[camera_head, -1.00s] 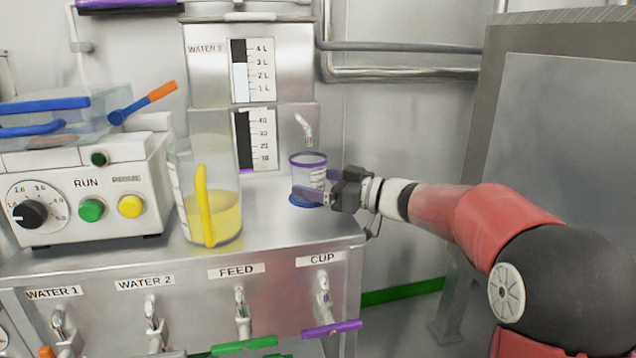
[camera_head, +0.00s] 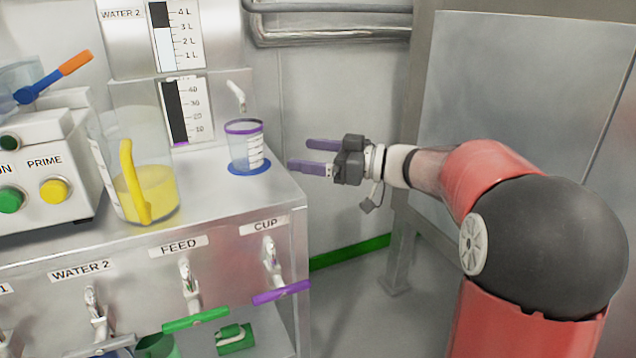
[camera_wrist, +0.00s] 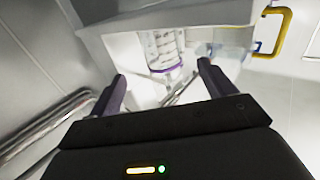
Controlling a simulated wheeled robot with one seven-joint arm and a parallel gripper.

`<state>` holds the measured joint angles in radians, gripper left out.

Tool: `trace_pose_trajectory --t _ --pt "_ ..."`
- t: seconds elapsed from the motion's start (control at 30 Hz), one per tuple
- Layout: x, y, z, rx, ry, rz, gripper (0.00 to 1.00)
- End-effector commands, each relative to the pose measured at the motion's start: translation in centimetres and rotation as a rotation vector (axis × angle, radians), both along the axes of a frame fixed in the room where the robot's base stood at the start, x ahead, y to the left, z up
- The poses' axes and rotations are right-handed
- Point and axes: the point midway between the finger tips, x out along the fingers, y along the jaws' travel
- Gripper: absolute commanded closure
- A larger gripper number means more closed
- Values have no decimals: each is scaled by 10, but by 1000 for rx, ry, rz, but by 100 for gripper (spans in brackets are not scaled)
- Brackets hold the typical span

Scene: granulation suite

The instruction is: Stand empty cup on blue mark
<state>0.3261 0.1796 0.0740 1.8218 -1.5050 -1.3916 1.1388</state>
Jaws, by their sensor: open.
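The cup (camera_head: 245,147) is clear, with a purple rim and dark scale marks. It stands upright on the blue mark (camera_head: 262,168), a blue disc at the right end of the steel bench top, and looks empty. My gripper (camera_head: 304,154) is open and empty, to the right of the cup and apart from it, past the bench's right edge. In the wrist view the cup (camera_wrist: 164,50) shows beyond and between the two open fingers (camera_wrist: 163,82). The cup hides part of the blue mark.
A small spout (camera_head: 236,95) hangs above the cup. A jug (camera_head: 150,190) with yellow liquid and a yellow handle stands to the left. The control box (camera_head: 40,165) is at far left. The purple CUP tap lever (camera_head: 281,293) sticks out in front. Free room lies right of the bench.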

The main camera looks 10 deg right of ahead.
Motion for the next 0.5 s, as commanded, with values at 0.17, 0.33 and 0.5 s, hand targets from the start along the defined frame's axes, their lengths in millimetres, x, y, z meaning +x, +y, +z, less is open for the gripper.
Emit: trace_pose_trajectory --t 0.17,0.33,0.5 --pt "0 -1 2 -1 -9 -16 17" --pt "11 -5 26 -23 -101 -244 17" --pt "8 -43 51 -91 -153 -692 17"
